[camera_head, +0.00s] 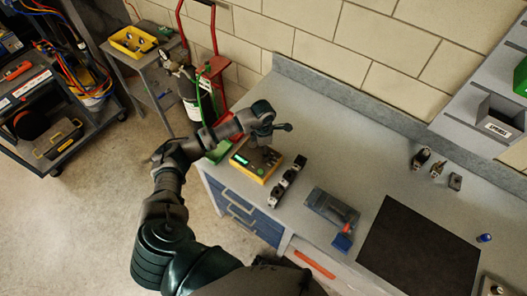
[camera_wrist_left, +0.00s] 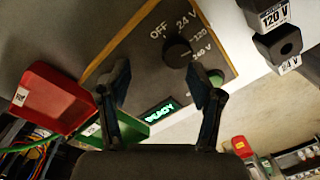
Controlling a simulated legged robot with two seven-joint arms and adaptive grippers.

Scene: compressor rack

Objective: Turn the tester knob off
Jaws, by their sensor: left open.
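The tester (camera_head: 255,165) is a yellow-edged box with a dark face at the left end of the bench. In the left wrist view its panel (camera_wrist_left: 140,75) shows a round black knob (camera_wrist_left: 177,52) among the labels OFF, 24 V, 120 and 240 V. I cannot tell surely which label the knob points to. A green display (camera_wrist_left: 161,109) reads READY. My left gripper (camera_wrist_left: 158,78) is open and empty, its fingers apart over the panel. The knob lies beyond the fingertips, nearer the right finger. In the head view this gripper (camera_head: 262,146) is above the tester and hides part of it.
Several small dark blocks (camera_head: 288,175) lie right of the tester; the wrist view shows 120 V and 24 V labels. A red bin (camera_wrist_left: 50,100) is beside the tester. A grey-blue device (camera_head: 331,209) and a black mat (camera_head: 420,250) lie farther right. A gas bottle (camera_head: 193,95) stands behind.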

